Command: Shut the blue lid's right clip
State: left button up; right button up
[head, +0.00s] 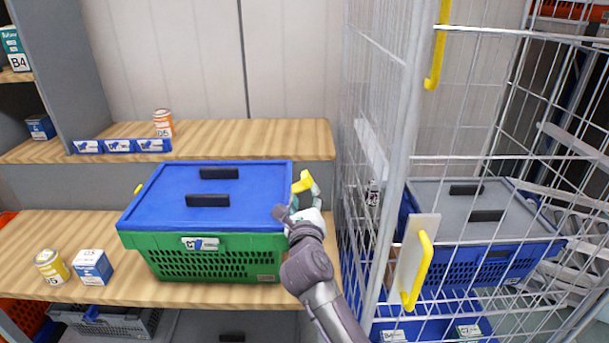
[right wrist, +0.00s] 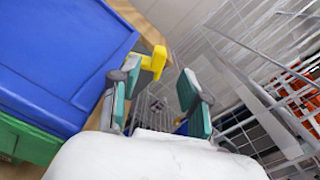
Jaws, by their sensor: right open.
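The blue lid (head: 210,182) lies on a green crate (head: 165,258) on the wooden shelf. Its right clip (head: 303,182) is yellow and sticks up and outward at the lid's right edge, so it looks open. In the right wrist view the clip (right wrist: 154,62) shows close to the left fingertip. My right gripper (head: 304,201) is beside the lid's right edge, just below the clip. In the right wrist view my right gripper (right wrist: 159,76) is open, with nothing held between its fingers. Whether a finger touches the clip I cannot tell. My left gripper is not in view.
A wire cage (head: 385,150) with yellow hooks stands close on the right, leaving a narrow gap beside the crate. A yellow can (head: 51,267) and a small blue-white box (head: 92,267) stand left of the crate. An orange can (head: 163,123) stands on the ledge behind.

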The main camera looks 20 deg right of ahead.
aim_at(305, 180)
jog(key=x, duration=0.9)
jog(key=shift+w+d+f, duration=0.1)
jog(key=shift+w, duration=0.25)
grip_shut()
